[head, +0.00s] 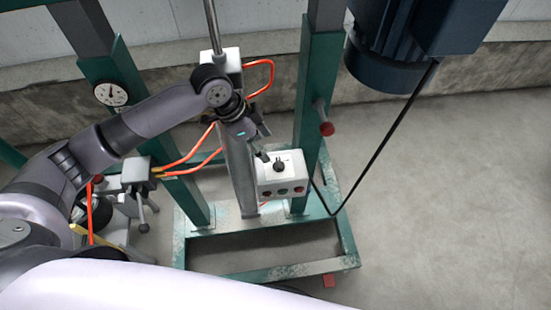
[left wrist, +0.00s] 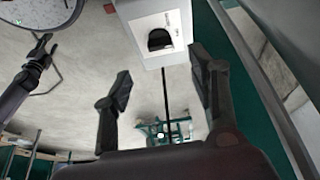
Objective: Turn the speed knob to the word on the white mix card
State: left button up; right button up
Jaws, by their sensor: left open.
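The speed knob, a dark round knob (head: 279,167), sits on a white control box (head: 270,187) on the green frame. In the left wrist view the knob (left wrist: 160,40) shows on a pale plate of the box (left wrist: 130,10), with marks too small to read. My left gripper (head: 262,152) is just to the upper left of the knob in the head view. In the left wrist view its two fingers are apart and empty, with the knob ahead, above the gap between them. I cannot make out a white mix card. My right gripper is not in view.
Orange hoses (head: 190,160) run left of the box. The floor at right is clear.

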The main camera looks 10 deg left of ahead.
aim_at(277, 162)
pick_arm(q)
jog(key=x, duration=0.9)
jog(key=shift+d+f, duration=0.1)
jog(key=shift+f, duration=0.15)
jog(key=shift+c, duration=0.3)
jog(key=c, duration=1.1)
